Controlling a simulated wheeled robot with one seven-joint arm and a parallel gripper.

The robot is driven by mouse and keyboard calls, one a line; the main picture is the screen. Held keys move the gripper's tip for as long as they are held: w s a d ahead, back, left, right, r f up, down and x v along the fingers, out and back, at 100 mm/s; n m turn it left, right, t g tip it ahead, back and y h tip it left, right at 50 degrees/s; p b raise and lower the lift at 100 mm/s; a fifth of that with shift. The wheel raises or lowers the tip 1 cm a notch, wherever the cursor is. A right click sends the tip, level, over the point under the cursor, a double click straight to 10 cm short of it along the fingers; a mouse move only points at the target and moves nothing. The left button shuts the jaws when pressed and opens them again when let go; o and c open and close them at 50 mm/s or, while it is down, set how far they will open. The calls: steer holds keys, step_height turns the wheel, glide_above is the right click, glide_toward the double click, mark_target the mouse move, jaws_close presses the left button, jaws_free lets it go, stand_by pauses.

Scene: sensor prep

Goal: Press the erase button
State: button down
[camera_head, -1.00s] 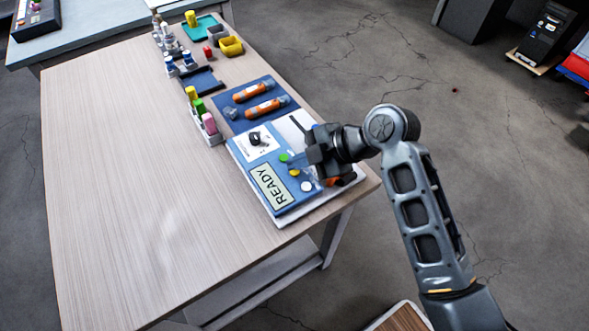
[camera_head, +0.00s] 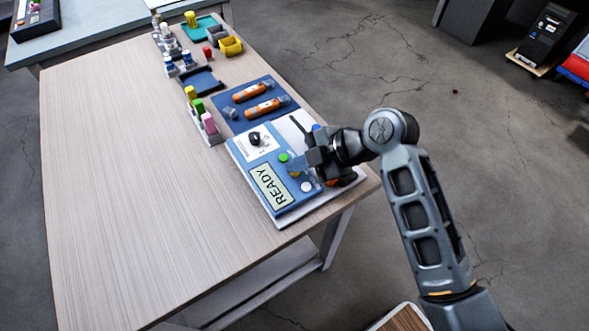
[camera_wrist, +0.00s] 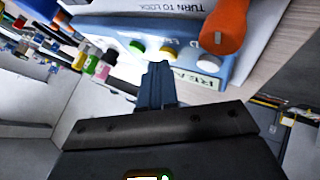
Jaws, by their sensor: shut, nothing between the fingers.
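A blue control panel (camera_head: 285,210) with a READY display (camera_head: 270,187) lies near the table's right edge. It carries a green button (camera_head: 283,157), a yellow button (camera_head: 294,174) and a white button (camera_head: 306,187) in a row. In the wrist view the green button (camera_wrist: 137,46), yellow button (camera_wrist: 170,52) and white button (camera_wrist: 209,62) show beyond my fingers. Their labels are too small or covered to read, so I cannot tell which is erase. My gripper (camera_head: 298,165) is shut and empty, its tips (camera_wrist: 157,68) close to the yellow button; contact is not clear.
An orange-red knob (camera_wrist: 223,27) stands beside the buttons, partly hidden under my gripper in the head view. A black knob (camera_head: 254,138) sits on the panel's far part. A blue mat (camera_head: 240,95) with two orange tools lies behind. The table's left side (camera_head: 130,200) is clear.

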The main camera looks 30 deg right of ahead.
mark_target(299, 174)
steer(key=shift+f, duration=0.15)
stand_by(0.4)
steer(key=shift+r+p, duration=0.55)
steer(key=shift+r, duration=0.3)
steer(key=shift+r+p, duration=2.05)
steer(key=shift+r, duration=0.5)
steer(key=shift+f, duration=0.1)
